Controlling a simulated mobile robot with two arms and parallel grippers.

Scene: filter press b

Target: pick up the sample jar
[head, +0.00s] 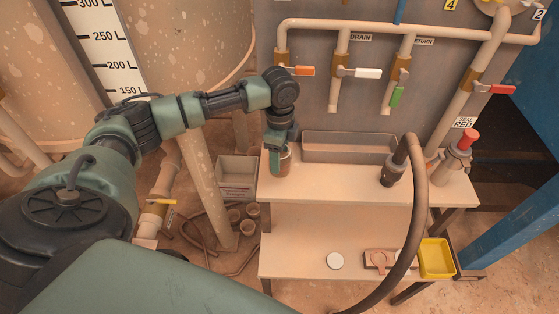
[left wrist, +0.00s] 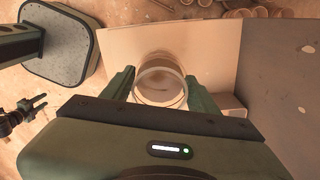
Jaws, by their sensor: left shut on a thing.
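The sample jar (head: 284,160) is a small clear jar with reddish-brown contents, upright at the left end of the upper shelf (head: 345,184). My left gripper (head: 280,160) points down over it and is shut on it. In the left wrist view the jar's round open rim (left wrist: 161,85) sits between the two green fingers of the left gripper (left wrist: 160,88). I cannot tell whether the jar's base touches the shelf.
A grey trough (head: 348,148) stands behind, right of the jar. A dark hose (head: 418,220) arches over the shelf's right part. Valves and pipes line the panel above. The upper shelf's middle is clear.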

